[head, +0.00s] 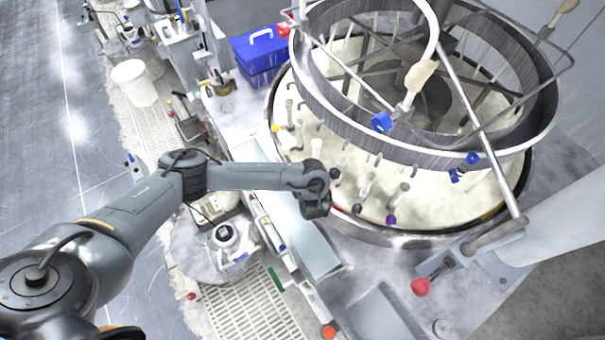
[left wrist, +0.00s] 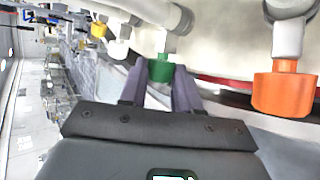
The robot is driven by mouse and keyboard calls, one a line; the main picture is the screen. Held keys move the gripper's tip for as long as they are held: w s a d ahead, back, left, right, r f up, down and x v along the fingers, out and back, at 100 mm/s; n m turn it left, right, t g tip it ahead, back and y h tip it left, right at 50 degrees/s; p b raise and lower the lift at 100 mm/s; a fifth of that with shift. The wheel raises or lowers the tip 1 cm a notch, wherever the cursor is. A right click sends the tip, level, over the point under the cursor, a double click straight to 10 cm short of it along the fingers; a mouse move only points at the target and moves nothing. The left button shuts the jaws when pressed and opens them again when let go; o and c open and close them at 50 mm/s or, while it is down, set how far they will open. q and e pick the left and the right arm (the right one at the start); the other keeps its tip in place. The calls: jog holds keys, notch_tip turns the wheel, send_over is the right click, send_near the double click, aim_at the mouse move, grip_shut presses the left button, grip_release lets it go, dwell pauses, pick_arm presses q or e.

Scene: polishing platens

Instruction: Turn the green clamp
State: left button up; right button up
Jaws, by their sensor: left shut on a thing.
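In the left wrist view, the green clamp (left wrist: 160,69) is a short green knob on the end of a pale grey rod. The two dark fingers of my left gripper (left wrist: 160,82) stand on either side of it, and the gripper is shut on it. In the head view, my left gripper (head: 326,186) is at the near left rim of the large round platen machine (head: 400,238). The green clamp is hidden behind the gripper there. My right gripper is not in view.
An orange clamp (left wrist: 284,90) is close on the right in the left wrist view, with a yellow clamp (left wrist: 99,30) to the left. In the head view, purple (head: 391,219) and blue (head: 381,122) clamps and a metal ring frame (head: 350,128) are nearby.

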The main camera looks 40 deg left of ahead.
pick_arm(q)
jog(key=o, duration=0.8)
